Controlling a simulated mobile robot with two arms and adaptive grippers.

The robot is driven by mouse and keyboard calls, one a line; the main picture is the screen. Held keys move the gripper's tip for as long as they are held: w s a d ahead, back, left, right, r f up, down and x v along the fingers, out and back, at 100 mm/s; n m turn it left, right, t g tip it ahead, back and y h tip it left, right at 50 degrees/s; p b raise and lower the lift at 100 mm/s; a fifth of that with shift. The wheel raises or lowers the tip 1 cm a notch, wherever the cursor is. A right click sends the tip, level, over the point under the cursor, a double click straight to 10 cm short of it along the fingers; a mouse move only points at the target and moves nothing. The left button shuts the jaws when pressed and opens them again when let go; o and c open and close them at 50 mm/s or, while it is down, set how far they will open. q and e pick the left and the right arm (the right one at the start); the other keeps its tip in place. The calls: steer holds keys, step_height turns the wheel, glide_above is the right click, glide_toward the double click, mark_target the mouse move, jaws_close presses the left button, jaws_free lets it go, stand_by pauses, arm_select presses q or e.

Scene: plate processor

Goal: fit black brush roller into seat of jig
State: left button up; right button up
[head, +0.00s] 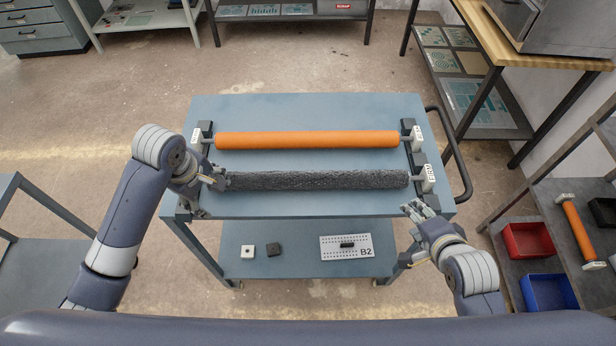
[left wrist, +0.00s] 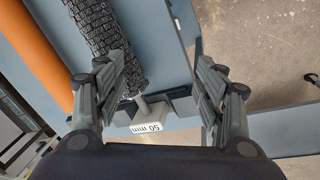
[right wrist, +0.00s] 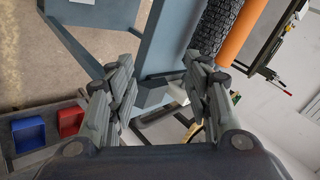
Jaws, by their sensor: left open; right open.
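The black brush roller (head: 318,180) lies across the cart's top (head: 300,205), in front of and parallel to an orange roller (head: 307,140). Its right end is at a dark block with a white label (head: 428,179). I cannot tell whether its ends are fully down in their seats. My left gripper (head: 205,192) is open at its left end and partly hides the support there. In the left wrist view the roller (left wrist: 110,40) and a "50 mm" label (left wrist: 147,127) show between and behind the fingers. My right gripper (head: 411,235) is open, in front of the right end block.
The cart's lower shelf holds a B2 plate (head: 346,246) and two small blocks. A push handle (head: 457,150) curves out on the right. Red (head: 528,240) and blue (head: 549,293) bins sit on a rack at the right. The front strip of the cart top is clear.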

mark_target(410, 180)
arm_select(q)
steer(key=w+a+r+n, duration=0.3)
steer(key=w+r+n, duration=0.1)
steer(key=r+n, duration=0.1)
steer(key=shift+w+a+r, duration=0.25)
steer(key=shift+r, duration=0.4)
arm_select(e)
steer(key=w+r+m, duration=0.1)
steer(key=w+d+r+m+t, duration=0.1)
steer(key=m, duration=0.1)
steer(key=w+r+m, duration=0.1)
steer(key=shift+w+d+r+m+t, duration=0.15)
steer(key=shift+d+r+m+t, duration=0.05)
steer(key=shift+d+m+t, duration=0.2)
arm_select(q)
steer(key=x, duration=1.1)
steer(key=shift+s+a, duration=0.2)
steer(key=shift+a, duration=0.05)
arm_select(e)
steer(key=x, duration=1.1)
arm_select(q)
steer(key=shift+c, duration=0.3)
arm_select(e)
steer(key=shift+c, duration=0.2)
